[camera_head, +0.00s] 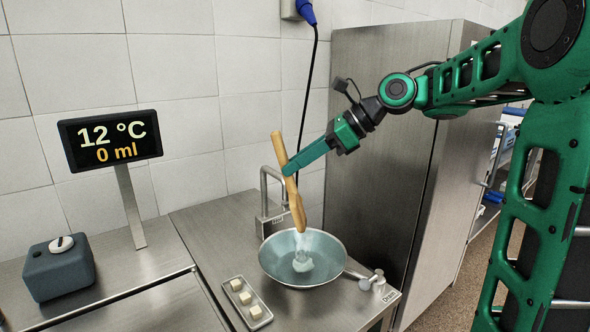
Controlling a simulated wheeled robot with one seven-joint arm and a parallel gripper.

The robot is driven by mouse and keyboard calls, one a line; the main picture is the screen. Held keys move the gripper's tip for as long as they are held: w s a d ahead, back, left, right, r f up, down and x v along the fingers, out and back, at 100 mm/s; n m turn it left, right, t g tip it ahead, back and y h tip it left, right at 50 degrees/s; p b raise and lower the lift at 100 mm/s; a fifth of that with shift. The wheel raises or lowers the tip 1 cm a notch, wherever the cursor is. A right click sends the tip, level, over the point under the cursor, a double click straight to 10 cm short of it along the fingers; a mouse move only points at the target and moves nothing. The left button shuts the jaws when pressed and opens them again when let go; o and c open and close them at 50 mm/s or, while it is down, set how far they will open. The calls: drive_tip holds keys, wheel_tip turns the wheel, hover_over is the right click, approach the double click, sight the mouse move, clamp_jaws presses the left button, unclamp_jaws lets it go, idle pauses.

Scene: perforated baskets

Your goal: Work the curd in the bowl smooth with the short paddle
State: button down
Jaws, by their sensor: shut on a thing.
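My gripper (290,168) is shut on the wooden paddle (297,205), gripping it along its shaft. The paddle is tilted a little, its top leaning left and its wider lower end down over the bowl (269,266). The bowl is wide, shallow and metallic, set in or on the steel counter. A pale whitish-blue mass, which looks like the curd (303,263), lies in the bowl near its middle. The paddle's lower end shows above the bowl's far rim; I cannot tell whether it touches anything.
A small tray (262,322) with pale cubes lies left of the bowl. A faucet (266,190) stands behind it, and a valve labelled Drain (379,282) is at right. A display (110,141) reads 12 °C, 0 ml. A grey box (59,270) sits left. A steel cabinet (375,150) stands behind.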

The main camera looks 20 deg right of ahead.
sight(298, 200)
drive_tip(key=shift+w+d+f, duration=0.1)
drive_tip(key=shift+w+f, duration=0.15)
drive_tip(key=shift+f, duration=0.5)
drive_tip(key=shift+w+d+f, duration=0.1)
drive_tip(key=shift+w+f, duration=0.15)
drive_tip(key=shift+f, duration=3.4)
drive_tip(key=shift+f, duration=0.2)
drive_tip(key=shift+w+d, duration=0.25)
drive_tip(key=shift+w, duration=0.1)
drive_tip(key=shift+s+a, duration=0.1)
drive_tip(key=shift+s, duration=0.05)
drive_tip(key=shift+s+a+f, duration=0.2)
drive_tip(key=shift+s+a, duration=0.2)
drive_tip(key=shift+s, duration=0.4)
